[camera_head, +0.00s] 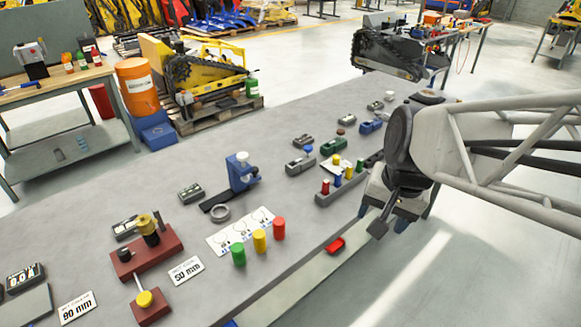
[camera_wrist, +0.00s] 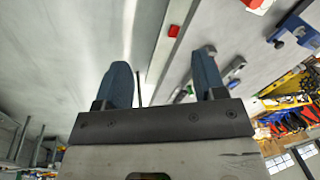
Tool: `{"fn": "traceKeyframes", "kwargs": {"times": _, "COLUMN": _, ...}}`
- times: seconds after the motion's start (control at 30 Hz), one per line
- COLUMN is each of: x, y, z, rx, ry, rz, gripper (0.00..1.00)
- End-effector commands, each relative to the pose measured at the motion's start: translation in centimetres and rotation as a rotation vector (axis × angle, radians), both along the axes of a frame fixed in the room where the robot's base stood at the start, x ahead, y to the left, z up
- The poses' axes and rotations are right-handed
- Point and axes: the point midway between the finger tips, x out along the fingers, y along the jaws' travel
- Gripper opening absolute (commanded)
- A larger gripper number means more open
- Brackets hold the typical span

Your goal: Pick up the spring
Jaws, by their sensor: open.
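I cannot pick out a spring for certain in either view. Small coil-like cylinders (camera_head: 82,143) stand on the lower shelf of the side table at the left, too small to make out. My gripper (camera_head: 396,212) is beyond the bench's right edge, over the floor, apart from the things on the bench. In the wrist view its two blue fingers (camera_wrist: 163,70) are spread with nothing between them.
The long bench (camera_head: 310,205) carries red, yellow and green cylinders (camera_head: 259,241), a rack of coloured pegs (camera_head: 337,186), red-brown fixtures (camera_head: 146,252) and label cards (camera_head: 186,271). An orange drum (camera_head: 137,87) stands behind.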

Motion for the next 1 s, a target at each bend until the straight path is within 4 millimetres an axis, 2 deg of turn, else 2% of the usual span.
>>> {"fn": "traceKeyframes", "kwargs": {"times": 0.1, "x": 2.3, "y": 1.9, "z": -1.1, "rx": 0.047, "ry": 0.047, "rz": -0.089, "gripper": 0.64}}
{"fn": "traceKeyframes", "kwargs": {"times": 0.5, "x": 9.1, "y": 8.6, "z": -5.8, "rx": 0.172, "ry": 0.223, "rz": -0.418, "gripper": 0.64}}
{"fn": "traceKeyframes", "kwargs": {"times": 0.8, "x": 13.2, "y": 14.0, "z": -10.5, "rx": 0.222, "ry": 0.369, "rz": -0.673, "gripper": 0.64}}
{"fn": "traceKeyframes", "kwargs": {"times": 1.0, "x": 14.8, "y": 16.7, "z": -13.1, "rx": 0.233, "ry": 0.44, "rz": -0.802, "gripper": 0.64}}
